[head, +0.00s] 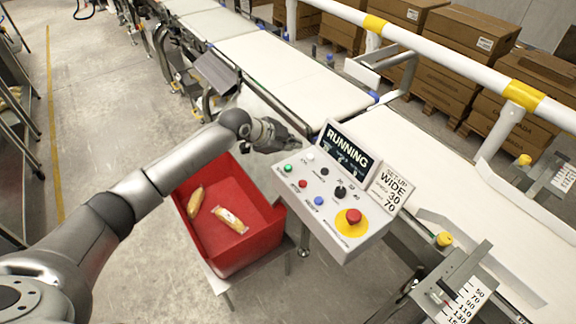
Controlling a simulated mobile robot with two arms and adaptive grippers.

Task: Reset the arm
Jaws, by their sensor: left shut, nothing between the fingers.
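My left arm reaches in from the lower left, and my left gripper (292,142) is shut and empty. It hangs above the far edge of the red bin and just left of the control panel (331,202). The panel has a lit display (348,151) reading RUNNING, several small coloured buttons, a black knob (340,191) and a red emergency button (353,216) on a yellow disc. I cannot tell whether the gripper touches the panel. My right gripper is not in view.
The red bin (262,255) on a stand holds two wrapped packs (230,219). A white conveyor belt (290,72) runs behind the panel, with a white rail (455,62) over it. Cartons (470,42) are stacked behind. Open floor (110,150) lies at left.

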